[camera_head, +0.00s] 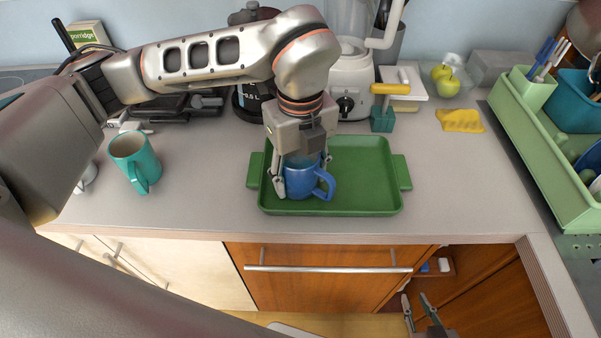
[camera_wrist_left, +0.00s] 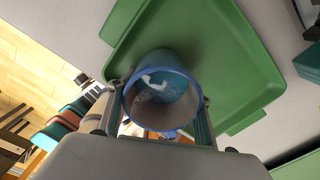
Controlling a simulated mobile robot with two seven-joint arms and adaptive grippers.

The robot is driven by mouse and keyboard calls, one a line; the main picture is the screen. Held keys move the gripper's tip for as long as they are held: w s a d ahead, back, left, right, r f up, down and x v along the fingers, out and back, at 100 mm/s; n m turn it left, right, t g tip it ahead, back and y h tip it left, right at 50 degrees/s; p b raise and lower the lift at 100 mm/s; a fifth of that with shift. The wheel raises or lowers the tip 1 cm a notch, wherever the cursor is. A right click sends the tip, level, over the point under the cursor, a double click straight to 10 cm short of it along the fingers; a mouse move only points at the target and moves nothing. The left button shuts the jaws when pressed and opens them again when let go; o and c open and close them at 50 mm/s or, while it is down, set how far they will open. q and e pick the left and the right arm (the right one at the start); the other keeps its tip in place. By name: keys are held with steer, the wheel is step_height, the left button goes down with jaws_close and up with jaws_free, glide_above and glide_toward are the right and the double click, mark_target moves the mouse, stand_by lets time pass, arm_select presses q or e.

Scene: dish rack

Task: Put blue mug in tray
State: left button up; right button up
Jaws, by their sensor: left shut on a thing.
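The blue mug (camera_head: 303,178) is upright at the left part of the green tray (camera_head: 365,207), its handle pointing right. My left gripper (camera_head: 302,185) comes from above with its fingers on both sides of the mug, shut on it. In the left wrist view the mug (camera_wrist_left: 160,92) sits between the two fingers, with the tray (camera_wrist_left: 235,50) behind it. I cannot tell whether the mug's base touches the tray. My right gripper (camera_head: 420,308) shows low at the right, below the counter edge, with its fingers apart and empty.
A teal mug (camera_head: 135,160) stands left of the tray. A blender (camera_head: 352,80), a yellow-handled tool (camera_head: 390,89) and a yellow cloth (camera_head: 460,120) are behind and right. A green dish rack (camera_head: 545,160) fills the right side. The tray's right half is clear.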

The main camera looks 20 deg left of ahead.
arm_select(q)
steer(key=shift+f, duration=0.25)
stand_by(0.3)
steer(key=o, duration=1.6)
step_height(320, 180, up, 12)
steer(key=shift+r, duration=0.1)
jaws_close()
stand_by(0.5)
